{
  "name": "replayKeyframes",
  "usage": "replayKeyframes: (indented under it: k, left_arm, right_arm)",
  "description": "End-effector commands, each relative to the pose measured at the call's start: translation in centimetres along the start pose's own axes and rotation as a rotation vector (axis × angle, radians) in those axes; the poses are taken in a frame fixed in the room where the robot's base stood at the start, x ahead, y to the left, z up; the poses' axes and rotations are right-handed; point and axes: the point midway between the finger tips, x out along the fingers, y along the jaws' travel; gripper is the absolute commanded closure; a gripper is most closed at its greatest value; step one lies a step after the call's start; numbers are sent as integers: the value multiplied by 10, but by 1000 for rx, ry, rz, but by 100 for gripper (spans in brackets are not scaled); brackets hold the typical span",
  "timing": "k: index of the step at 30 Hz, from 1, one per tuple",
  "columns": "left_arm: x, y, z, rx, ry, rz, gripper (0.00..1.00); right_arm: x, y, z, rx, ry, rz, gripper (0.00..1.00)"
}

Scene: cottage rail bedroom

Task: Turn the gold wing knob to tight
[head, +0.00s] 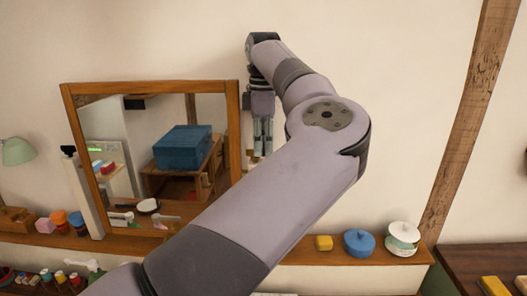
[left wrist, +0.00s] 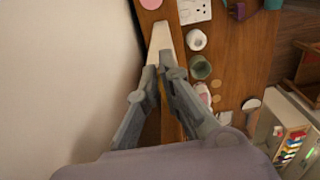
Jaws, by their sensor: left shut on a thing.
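My left gripper (head: 263,150) points down beside the right post of the wood-framed mirror (head: 236,130). In the left wrist view its fingers (left wrist: 161,76) are closed together at the mirror's edge. A small gold part, the wing knob (left wrist: 163,91), shows between and behind the fingers; they are shut on it and hide most of it. In the head view only a little gold (head: 253,158) shows by the fingertips. The knob's angle and any tight mark cannot be made out. My right gripper is not in view.
The mirror stands on a wooden shelf (head: 290,250). The wall is close behind my gripper.

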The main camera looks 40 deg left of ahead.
Motion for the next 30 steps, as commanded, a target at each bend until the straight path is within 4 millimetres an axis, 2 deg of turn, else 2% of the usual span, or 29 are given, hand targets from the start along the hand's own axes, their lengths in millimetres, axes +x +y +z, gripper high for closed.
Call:
replayKeyframes:
  k: [15,16,24,30]
  left_arm:
    - [0,0,0,27,0,0,100]
    - [0,0,0,27,0,0,93]
    - [0,0,0,25,0,0,75]
    - [0,0,0,25,0,0,74]
  right_arm:
    - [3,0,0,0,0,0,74]
    - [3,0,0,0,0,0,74]
    - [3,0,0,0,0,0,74]
    - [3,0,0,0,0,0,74]
